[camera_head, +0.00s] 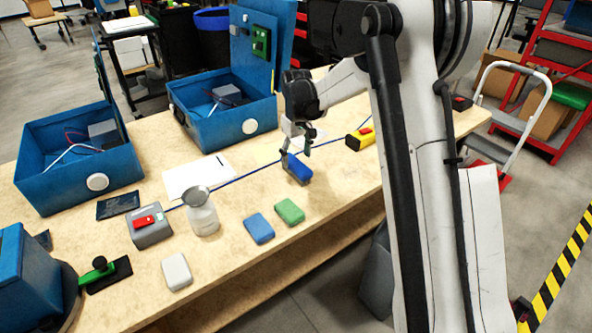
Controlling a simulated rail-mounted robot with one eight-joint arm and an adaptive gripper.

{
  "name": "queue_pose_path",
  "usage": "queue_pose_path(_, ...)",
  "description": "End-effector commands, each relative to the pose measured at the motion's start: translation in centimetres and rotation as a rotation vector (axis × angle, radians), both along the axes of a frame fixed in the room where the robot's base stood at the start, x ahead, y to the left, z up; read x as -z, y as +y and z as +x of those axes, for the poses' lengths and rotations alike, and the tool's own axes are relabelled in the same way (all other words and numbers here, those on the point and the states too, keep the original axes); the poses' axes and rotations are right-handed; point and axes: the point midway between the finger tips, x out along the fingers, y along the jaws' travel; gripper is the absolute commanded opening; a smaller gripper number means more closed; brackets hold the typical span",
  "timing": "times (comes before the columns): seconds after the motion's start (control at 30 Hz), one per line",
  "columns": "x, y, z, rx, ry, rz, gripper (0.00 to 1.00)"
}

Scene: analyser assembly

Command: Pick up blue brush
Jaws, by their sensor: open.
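A blue block-shaped thing (297,170), which looks like the blue brush, lies on the wooden table right under my gripper. My gripper (297,155) points down at it with its fingers open. The fingers are at or just above its top and partly hide it. Whether they touch it I cannot tell. A second blue block (258,228), with a plain sponge-like look, lies nearer on the table, apart from my gripper.
A green block (289,211), a white block (176,271), a pale jug (202,213) and a grey box with a red switch (149,225) stand nearby. Blue open cases (225,115) line the back. A yellow thing (360,138) lies right of my gripper. A blue cable crosses the table.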

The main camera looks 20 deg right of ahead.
Motion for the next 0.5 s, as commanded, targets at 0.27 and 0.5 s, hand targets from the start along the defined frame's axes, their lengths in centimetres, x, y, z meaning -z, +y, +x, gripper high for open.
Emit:
queue_pose_path(0.27,1.5,0.0,-0.1,0.000,0.000,0.000,0.59)
queue_pose_path(0.5,4.8,0.1,-0.5,0.000,0.000,0.000,0.59)
